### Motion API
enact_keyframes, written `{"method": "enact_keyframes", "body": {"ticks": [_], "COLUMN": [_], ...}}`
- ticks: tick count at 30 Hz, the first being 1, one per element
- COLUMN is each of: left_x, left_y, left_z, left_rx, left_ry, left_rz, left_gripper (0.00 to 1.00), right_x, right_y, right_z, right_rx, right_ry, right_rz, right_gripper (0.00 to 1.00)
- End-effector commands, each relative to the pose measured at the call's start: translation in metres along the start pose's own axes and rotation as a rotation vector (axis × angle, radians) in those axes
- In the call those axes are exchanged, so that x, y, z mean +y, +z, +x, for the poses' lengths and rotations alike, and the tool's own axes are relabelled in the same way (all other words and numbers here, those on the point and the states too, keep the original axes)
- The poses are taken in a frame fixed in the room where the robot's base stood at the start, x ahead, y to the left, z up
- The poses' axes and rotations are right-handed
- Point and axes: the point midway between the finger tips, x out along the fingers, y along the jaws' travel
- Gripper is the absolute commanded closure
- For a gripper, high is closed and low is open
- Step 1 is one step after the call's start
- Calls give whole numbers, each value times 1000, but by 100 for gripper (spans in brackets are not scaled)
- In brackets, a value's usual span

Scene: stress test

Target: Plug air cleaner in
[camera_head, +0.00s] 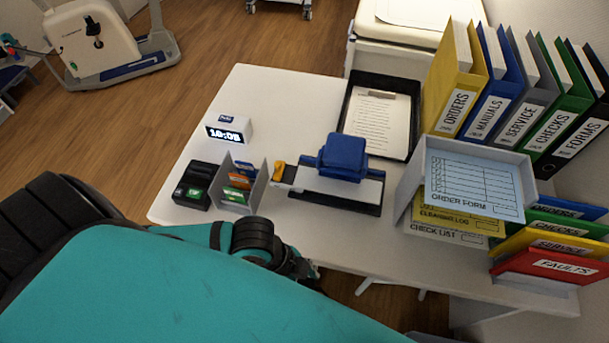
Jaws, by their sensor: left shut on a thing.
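My left gripper (305,272) is dark, at the end of the teal arm, by the near edge of the white table. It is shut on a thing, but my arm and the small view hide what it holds. I cannot pick out a plug, cord or socket for certain. A white floor unit (95,42) with a black fitting on its face stands at the upper left, well away from the gripper. I cannot tell whether it is the air cleaner. My right gripper is not in view.
The white table (275,100) holds a clock (228,129), a black box (195,187), a card holder (240,183), a blue-topped device (343,158), a clipboard tray (378,112), a paper tray (470,180) and several binders (455,80). Its back left is clear. Wooden floor lies beyond.

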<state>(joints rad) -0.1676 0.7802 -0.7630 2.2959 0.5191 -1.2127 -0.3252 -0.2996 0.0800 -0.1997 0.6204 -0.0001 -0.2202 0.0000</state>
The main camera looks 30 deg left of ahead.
Motion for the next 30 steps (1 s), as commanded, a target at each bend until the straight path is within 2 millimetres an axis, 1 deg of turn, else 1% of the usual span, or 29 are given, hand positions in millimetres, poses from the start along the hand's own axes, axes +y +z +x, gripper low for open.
{"method": "enact_keyframes", "body": {"ticks": [3,5,8,11,12,14,15,17,18,21,24,25,27,30], "left_x": [-2,-8,-32,-72,-90,-118,-136,-159,-173,-199,-215,-218,-224,-228], "left_y": [-1,-2,-7,-18,-23,-32,-38,-47,-52,-64,-71,-73,-75,-77], "left_z": [0,-3,-12,-31,-42,-62,-77,-101,-118,-155,-186,-193,-206,-217], "left_rx": [1,1,1,5,7,10,10,11,11,10,8,7,5,2], "left_ry": [-3,-13,-52,-116,-148,-201,-235,-285,-317,-385,-437,-450,-472,-489], "left_rz": [-4,-22,-95,-236,-308,-427,-511,-636,-717,-894,-1030,-1063,-1124,-1175], "left_gripper": [94,94,94,94,94,94,94,94,94,94,94,94,94,94], "right_x": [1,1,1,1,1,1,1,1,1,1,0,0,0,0], "right_y": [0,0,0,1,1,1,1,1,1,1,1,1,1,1], "right_z": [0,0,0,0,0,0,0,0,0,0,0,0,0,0], "right_rx": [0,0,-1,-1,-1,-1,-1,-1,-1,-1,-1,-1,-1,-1], "right_ry": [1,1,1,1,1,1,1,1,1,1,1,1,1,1], "right_rz": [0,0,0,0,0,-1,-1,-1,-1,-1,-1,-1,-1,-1], "right_gripper": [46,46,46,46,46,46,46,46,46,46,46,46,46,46]}}
